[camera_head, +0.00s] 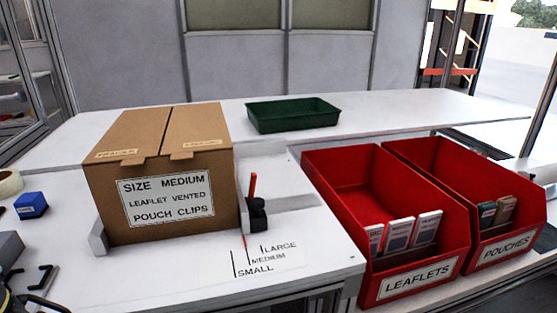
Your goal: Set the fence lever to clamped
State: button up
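The fence lever (253,186) is a thin red handle standing nearly upright on a black base (257,215). It is just right of the cardboard box, beside the pale fence (272,178). A thin red line below the base points down close to the MEDIUM mark of the printed size scale (262,260). I cannot tell from the handle alone whether the lever is clamped. What appears to be my gripper (30,278) shows at the lower left edge, partly cut off. Its dark fingers look apart and empty, far left of the lever.
The box (160,170), labelled SIZE MEDIUM, stands left of the lever. Red LEAFLETS (415,283) and POUCHES (508,246) bins are on the right. A green tray (293,115) sits behind. A blue block (31,205) lies at left. The table front is mostly clear.

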aim_at(253, 179)
jog(key=i+l+z, duration=0.15)
jog(key=l, duration=0.3)
jog(key=i+l+z, duration=0.15)
jog(key=l, duration=0.25)
jog(key=i+l+z, duration=0.15)
jog(key=l, duration=0.25)
jog(key=i, duration=0.1)
